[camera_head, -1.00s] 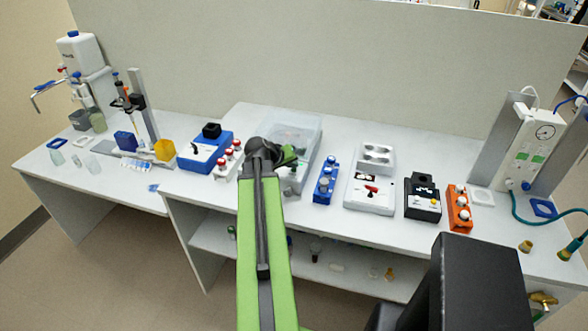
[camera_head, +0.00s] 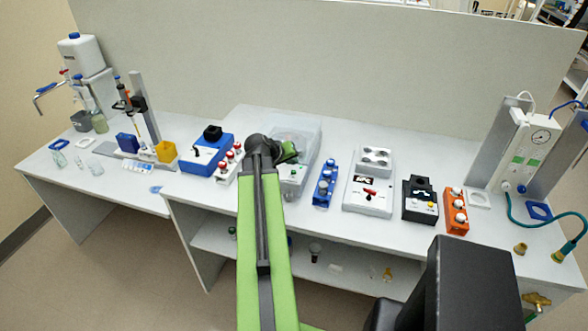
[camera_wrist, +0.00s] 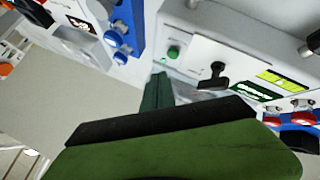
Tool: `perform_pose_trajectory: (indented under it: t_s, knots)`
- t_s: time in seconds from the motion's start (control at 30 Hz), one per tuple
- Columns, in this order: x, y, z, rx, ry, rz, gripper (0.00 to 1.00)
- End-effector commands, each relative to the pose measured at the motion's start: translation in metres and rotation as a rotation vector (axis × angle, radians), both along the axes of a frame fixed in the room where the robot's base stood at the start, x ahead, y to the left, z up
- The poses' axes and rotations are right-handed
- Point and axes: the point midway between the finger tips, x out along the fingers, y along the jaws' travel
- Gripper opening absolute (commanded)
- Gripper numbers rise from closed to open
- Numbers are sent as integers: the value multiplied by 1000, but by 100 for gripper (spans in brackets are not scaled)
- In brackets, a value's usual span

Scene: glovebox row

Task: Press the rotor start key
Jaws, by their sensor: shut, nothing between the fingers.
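A small round green key (camera_wrist: 173,52) is on the pale front panel of a white bench unit in the wrist view. A black knob or latch (camera_wrist: 212,78) sits to its right on the same panel. I take the unit to be the box with the clear lid (camera_head: 300,128) in the head view. My gripper (camera_wrist: 158,88) shows shut and empty in the wrist view, its green fingers pointing at the panel just below the key. A gap seems to remain. In the head view my gripper (camera_head: 288,151) is in front of the box and hides part of it.
A blue rack (camera_head: 325,184) with round-topped items stands right of the box. Red-capped items (camera_head: 229,160) and a blue device (camera_head: 205,152) stand to its left. Further right are a white device (camera_head: 368,196), a black block (camera_head: 420,201) and an orange rack (camera_head: 456,212).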

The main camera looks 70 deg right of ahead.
Motion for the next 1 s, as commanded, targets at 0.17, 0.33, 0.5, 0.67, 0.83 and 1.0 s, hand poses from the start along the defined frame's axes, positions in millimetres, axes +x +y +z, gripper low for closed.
perform_pose_trajectory:
  t_s: [0.17, 0.33, 0.5, 0.67, 0.83, 1.0]
  knots:
    - [0, 0, 25, 0, 0, 0, 0]
    - [0, 0, 37, 0, 0, 0, 0]
    - [0, 0, 35, 0, 0, 0, 0]
    - [0, 0, 35, 0, 0, 0, 0]
    - [0, 0, 35, 0, 0, 0, 0]
    - [0, 0, 35, 0, 0, 0, 0]
